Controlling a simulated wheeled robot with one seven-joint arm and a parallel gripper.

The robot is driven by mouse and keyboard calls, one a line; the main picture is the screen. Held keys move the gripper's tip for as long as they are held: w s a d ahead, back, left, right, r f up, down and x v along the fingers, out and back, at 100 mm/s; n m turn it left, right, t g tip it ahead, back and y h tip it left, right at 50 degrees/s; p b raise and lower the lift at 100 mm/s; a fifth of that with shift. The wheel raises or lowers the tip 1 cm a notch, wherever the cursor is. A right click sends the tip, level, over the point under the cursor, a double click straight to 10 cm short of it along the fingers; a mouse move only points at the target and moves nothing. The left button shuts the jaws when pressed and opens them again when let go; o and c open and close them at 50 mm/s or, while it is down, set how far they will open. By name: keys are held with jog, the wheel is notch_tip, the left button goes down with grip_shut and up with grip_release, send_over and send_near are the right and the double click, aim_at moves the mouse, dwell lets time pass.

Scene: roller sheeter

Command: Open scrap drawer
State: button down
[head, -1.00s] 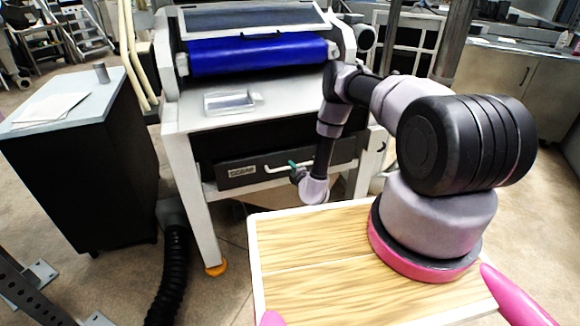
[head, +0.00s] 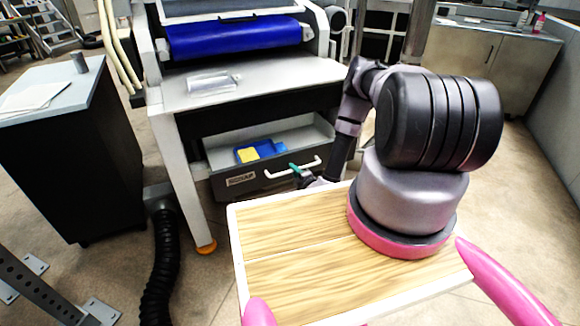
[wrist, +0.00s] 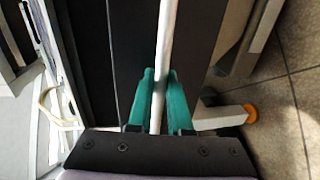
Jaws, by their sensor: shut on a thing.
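The scrap drawer (head: 232,187) is a dark-fronted drawer with a label, under the roller machine, and it stands pulled out in the head view. Inside it lie a blue piece (head: 268,148) and a yellow piece (head: 247,155). Its white bar handle (head: 312,163) runs across the front. My gripper (head: 296,170) has green fingers and is at the handle. In the wrist view, the green fingers (wrist: 159,100) sit on either side of the white bar, shut on it. The drawer's far inside corners are partly hidden.
The machine's blue roller (head: 235,38) and a clear tray (head: 212,82) are above the drawer. A black cabinet (head: 75,150) stands at the left. A black hose (head: 165,265) runs on the floor. My wooden-topped base is close in front of the drawer.

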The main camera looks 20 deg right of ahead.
jog(key=shift+s+d, duration=0.1)
jog(key=shift+s, duration=0.4)
jog(key=c, duration=0.8)
grip_release()
jog(key=shift+c, duration=0.2)
